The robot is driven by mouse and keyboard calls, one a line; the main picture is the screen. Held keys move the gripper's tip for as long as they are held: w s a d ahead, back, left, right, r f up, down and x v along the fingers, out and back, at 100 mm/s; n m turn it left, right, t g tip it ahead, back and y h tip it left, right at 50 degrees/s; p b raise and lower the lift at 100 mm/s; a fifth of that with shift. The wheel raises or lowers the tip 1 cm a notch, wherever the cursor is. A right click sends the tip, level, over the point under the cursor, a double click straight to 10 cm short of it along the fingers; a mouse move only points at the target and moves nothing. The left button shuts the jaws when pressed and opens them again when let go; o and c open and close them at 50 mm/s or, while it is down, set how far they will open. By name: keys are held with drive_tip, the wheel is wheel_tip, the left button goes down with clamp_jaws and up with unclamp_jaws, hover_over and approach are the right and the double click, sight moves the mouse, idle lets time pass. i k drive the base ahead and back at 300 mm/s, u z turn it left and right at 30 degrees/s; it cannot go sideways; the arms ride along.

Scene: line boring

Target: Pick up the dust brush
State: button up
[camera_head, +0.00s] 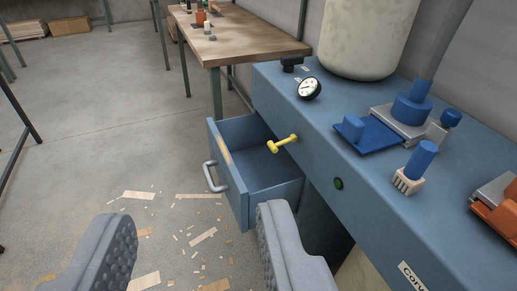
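The dust brush (418,164) appears to be the small upright piece with a blue handle and cream bristles. It stands bristles down on the blue machine top (330,120), in the right part of the view, near the front edge. My gripper (195,220) is at the bottom of the view, left of the brush and apart from it. Its two grey ridged fingers are wide apart, with only floor and scraps showing between them.
A blue drawer (258,165) stands open, with a yellow lever (283,143) by it. Behind the brush are a blue plate (368,138) and a blue knobbed block (410,110). An orange-grey tool (497,211) lies to its right. A dial gauge (308,88) sits farther left.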

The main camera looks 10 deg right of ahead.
sight(409, 179)
drive_tip(key=u, duration=0.05)
drive_tip(key=k, duration=0.55)
drive_tip(key=z, duration=0.7)
drive_tip(key=i, duration=1)
drive_tip(key=z, duration=0.05)
